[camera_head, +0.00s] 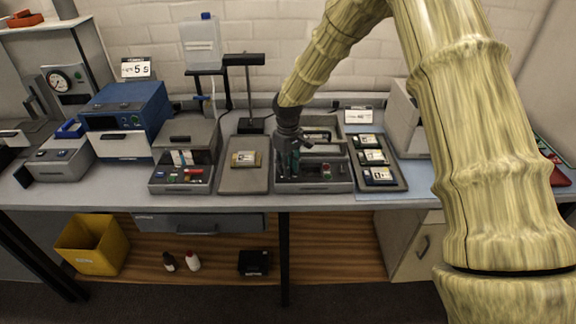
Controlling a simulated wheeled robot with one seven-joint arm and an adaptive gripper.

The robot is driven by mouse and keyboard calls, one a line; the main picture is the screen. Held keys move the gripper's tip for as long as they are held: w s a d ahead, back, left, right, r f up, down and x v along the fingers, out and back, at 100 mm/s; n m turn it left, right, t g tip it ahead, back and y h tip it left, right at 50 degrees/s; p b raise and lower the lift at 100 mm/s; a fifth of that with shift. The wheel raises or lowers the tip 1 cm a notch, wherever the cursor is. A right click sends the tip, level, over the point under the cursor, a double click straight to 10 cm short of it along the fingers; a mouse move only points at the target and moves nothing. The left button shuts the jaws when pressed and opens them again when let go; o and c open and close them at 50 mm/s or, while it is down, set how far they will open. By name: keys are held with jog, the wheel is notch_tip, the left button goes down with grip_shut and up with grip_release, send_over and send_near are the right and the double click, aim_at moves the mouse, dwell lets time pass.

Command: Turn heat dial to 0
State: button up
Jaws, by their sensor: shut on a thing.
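My gripper (289,168) points down into the left front of a grey open-topped unit (340,186) at the middle of the bench. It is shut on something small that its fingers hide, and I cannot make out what. No dial marked for heat, and no pointer or scale, can be read in this view.
A grey tray (243,183) with a card lies left of the unit, and a dark tray (395,186) with several cards lies right. A grey box with coloured parts (181,187), a blue device (126,107) and a water tank (201,45) stand further left.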

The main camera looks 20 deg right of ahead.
jog(key=n, duration=0.6)
jog(key=shift+r, duration=0.1)
jog(key=n+p, duration=0.1)
jog(key=n, duration=0.4)
jog(key=shift+n, duration=0.4)
jog(key=n+p, duration=0.1)
jog(key=n, duration=0.4)
jog(key=n+p, duration=0.1)
jog(key=n, duration=0.4)
jog(key=shift+n, duration=0.3)
jog(key=o, duration=1.1)
jog(key=shift+c, duration=0.2)
notch_tip(320, 180, up, 12)
